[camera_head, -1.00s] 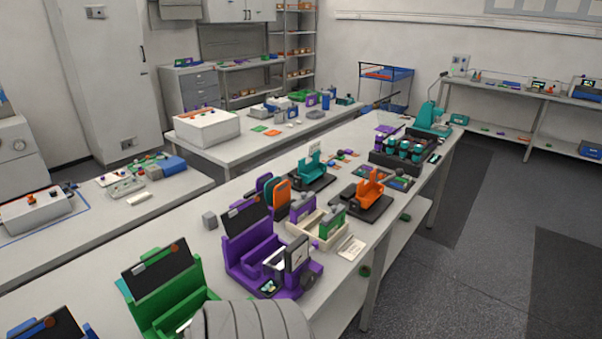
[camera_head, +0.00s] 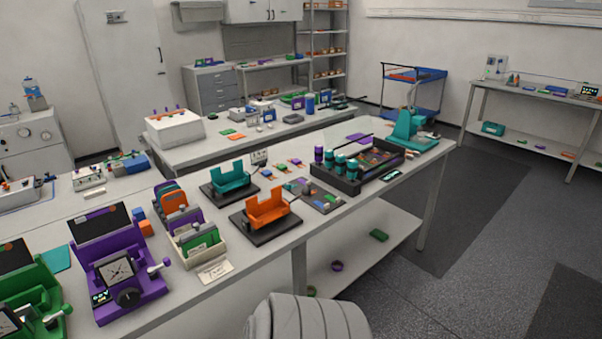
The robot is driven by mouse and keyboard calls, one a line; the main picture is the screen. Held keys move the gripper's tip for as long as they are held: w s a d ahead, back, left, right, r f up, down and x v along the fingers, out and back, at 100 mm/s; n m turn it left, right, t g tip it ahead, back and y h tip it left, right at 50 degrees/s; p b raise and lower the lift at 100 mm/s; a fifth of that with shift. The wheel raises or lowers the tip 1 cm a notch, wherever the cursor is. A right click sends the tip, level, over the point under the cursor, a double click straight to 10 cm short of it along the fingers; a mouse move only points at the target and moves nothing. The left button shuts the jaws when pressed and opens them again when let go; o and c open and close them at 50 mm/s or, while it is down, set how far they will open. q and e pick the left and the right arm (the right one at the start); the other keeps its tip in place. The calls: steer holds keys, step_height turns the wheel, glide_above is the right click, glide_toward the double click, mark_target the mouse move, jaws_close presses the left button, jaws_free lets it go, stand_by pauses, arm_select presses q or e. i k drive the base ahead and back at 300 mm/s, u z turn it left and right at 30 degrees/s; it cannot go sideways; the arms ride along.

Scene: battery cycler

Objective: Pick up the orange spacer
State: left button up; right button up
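I cannot tell for sure which orange item is the spacer. Small flat coloured pieces, some orange (camera_head: 296,163), lie near the middle of the long bench (camera_head: 240,270). An orange cradle (camera_head: 265,213) stands on a black base in front of them. An orange plate (camera_head: 176,202) stands upright in a rack to its left, and a small orange block (camera_head: 146,229) sits near the purple device. Neither gripper shows in the head view.
A purple device (camera_head: 128,268) with a dial and a green device (camera_head: 28,300) stand at the left. A teal cradle (camera_head: 231,180), a black tray (camera_head: 340,183) with teal-topped cylinders and a teal press (camera_head: 405,130) stand further along. The lower shelf (camera_head: 350,260) holds a few small items.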

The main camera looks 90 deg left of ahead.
mark_target(171, 202)
steer(key=i, duration=0.15)
steer(key=u, duration=1.5)
